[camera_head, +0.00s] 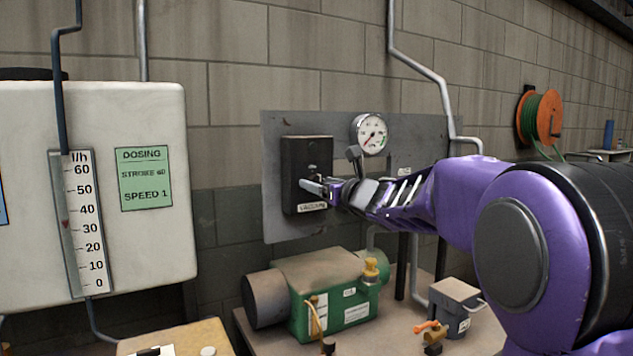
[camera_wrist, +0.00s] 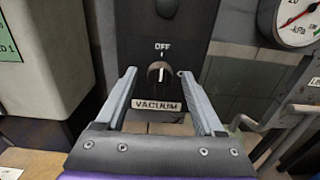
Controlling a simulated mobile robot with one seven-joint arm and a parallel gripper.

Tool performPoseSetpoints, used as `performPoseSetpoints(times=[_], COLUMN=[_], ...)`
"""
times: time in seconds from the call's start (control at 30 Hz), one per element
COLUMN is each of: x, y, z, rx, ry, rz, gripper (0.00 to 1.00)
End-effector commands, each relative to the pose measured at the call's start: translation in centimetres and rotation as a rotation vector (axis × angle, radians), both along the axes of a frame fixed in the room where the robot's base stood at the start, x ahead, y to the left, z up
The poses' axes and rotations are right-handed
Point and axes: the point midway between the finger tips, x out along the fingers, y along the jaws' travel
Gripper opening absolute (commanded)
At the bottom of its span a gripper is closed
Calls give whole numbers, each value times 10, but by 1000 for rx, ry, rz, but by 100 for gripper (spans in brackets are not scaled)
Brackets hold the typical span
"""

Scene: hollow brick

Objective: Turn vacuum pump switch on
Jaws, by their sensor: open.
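The vacuum switch is a dark rotary knob (camera_wrist: 158,73) on a dark switch box (camera_head: 300,155) mounted on a grey wall panel. In the wrist view "OFF" is printed above the knob and a "VACUUM" label (camera_wrist: 157,106) sits below it. The knob's white mark looks roughly upright, toward "OFF". My gripper (camera_wrist: 158,78) is open, with one finger on each side of the knob and a gap to both. In the head view my gripper (camera_head: 322,187) is in front of the box and hides the knob. Contact with the box face cannot be told.
A round gauge (camera_head: 370,133) is right of the box. A green pump (camera_head: 335,300) stands on a bench below. A white dosing tank (camera_head: 95,240) stands to the left. A grey pipe (camera_head: 425,70) runs down the wall. A hose reel (camera_head: 540,118) hangs far right.

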Motion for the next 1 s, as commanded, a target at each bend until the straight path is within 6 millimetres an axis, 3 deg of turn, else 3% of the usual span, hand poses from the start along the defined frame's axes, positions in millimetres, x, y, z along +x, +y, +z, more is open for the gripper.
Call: performPoseSetpoints(times=[0.37,0.73,1.0], x=[0,0,0], y=[0,0,0], z=[-1,0,0], rx=[-1,-1,8], ry=[1,1,6], rz=[0,0,0], gripper=[68,2,0])
